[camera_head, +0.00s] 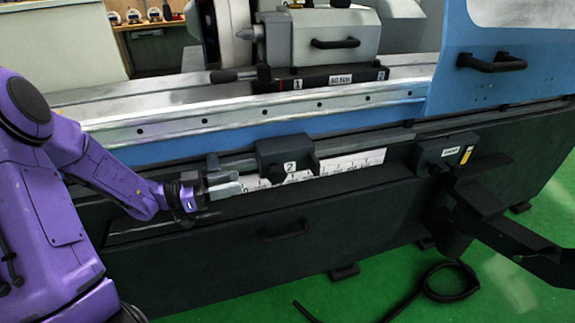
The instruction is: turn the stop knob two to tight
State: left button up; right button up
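My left gripper (232,183) is to the left of the block, beside the left end of the white scale. Its two grey fingers look parted, with nothing visible between them. The fingertips are apart from the knob. My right gripper is not in view.
The white scale (350,168) runs right from the block. A dark box (446,152) is further right. Above are the silver table edge (230,115) and a block labelled "1" (320,78). A handle (285,231) is on the lower panel, and a black hose (450,283) lies on the green floor.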

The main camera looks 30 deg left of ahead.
aim_at(268, 175)
pick_arm(q)
jog(key=x, duration=1.2)
jog(key=shift+d, duration=0.1)
jog(key=shift+r, duration=0.1)
jog(key=c, duration=0.7)
